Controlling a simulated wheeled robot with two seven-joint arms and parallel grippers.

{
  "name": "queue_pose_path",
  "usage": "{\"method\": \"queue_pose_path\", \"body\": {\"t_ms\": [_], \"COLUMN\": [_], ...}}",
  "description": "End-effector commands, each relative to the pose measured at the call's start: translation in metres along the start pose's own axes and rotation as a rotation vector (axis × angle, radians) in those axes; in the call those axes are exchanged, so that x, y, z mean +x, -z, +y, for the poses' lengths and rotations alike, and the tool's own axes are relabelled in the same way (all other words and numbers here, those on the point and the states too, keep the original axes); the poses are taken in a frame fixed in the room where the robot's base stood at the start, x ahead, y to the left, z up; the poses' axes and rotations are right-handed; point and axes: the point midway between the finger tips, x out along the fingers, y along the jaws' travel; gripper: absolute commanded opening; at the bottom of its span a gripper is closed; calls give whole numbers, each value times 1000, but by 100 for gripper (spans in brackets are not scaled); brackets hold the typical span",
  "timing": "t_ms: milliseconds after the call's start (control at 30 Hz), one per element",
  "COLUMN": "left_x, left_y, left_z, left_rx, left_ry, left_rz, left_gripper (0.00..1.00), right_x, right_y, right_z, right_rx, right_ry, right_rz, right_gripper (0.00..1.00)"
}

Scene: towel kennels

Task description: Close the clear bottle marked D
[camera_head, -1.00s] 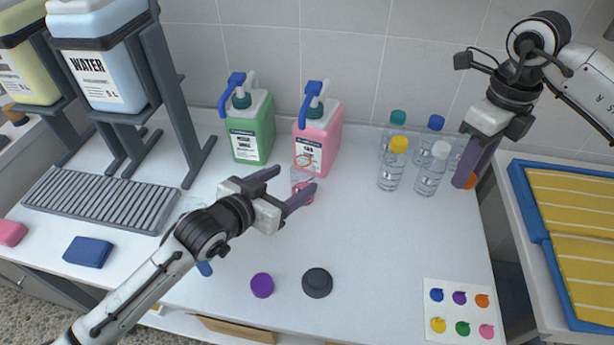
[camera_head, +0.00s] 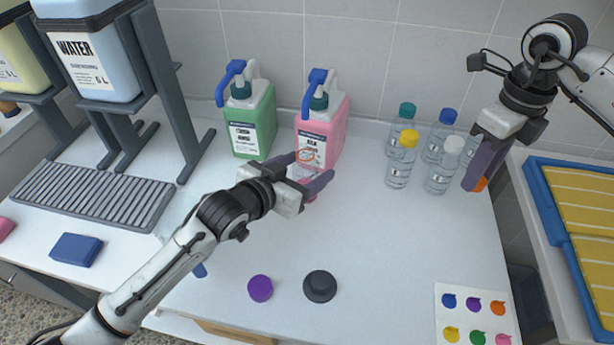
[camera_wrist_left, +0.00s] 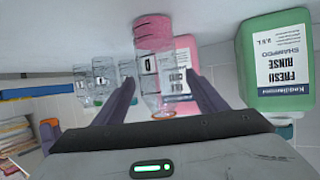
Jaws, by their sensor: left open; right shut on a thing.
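A clear bottle with pink contents (camera_head: 309,191) stands upright and uncapped in front of the pink jug. It shows upside down in the left wrist view (camera_wrist_left: 152,60), with a dark mark that I cannot read surely as D. My left gripper (camera_head: 312,170) is open, with its fingers on either side of this bottle. My right gripper (camera_head: 476,182) is at the right, beside the capped bottles, shut on a small orange thing (camera_head: 481,185) that looks like a cap. Most of it is hidden by the fingers.
Clear bottles with teal, blue, yellow (camera_head: 401,165) and white caps stand at the back right. Green (camera_head: 250,122) and pink (camera_head: 334,125) pump jugs stand at the back. A purple cap (camera_head: 260,288) and a black round thing (camera_head: 320,286) lie in front. The middle counter is clear.

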Motion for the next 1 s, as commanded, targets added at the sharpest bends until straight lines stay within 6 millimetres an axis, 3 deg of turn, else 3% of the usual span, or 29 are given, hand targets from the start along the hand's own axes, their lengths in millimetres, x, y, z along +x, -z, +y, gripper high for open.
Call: {"method": "queue_pose_path", "body": {"t_ms": [100, 400, 767, 1000], "left_x": [0, 0, -7, -44], "left_y": [0, 0, 3, 10], "left_z": [0, 0, -1, -1], "left_rx": [0, 1, 1, 1], "left_ry": [0, 0, 0, 0], "left_rz": [0, 1, 1, 1], "left_gripper": [64, 16, 15, 15], "right_x": [0, 0, -1, -4], "right_y": [0, 0, 0, 0], "right_z": [0, 0, 0, 0], "right_rx": [0, 0, 0, 0], "right_ry": [0, 0, 0, 0], "right_rz": [0, 0, 0, 0], "right_gripper": [8, 8, 8, 8]}}
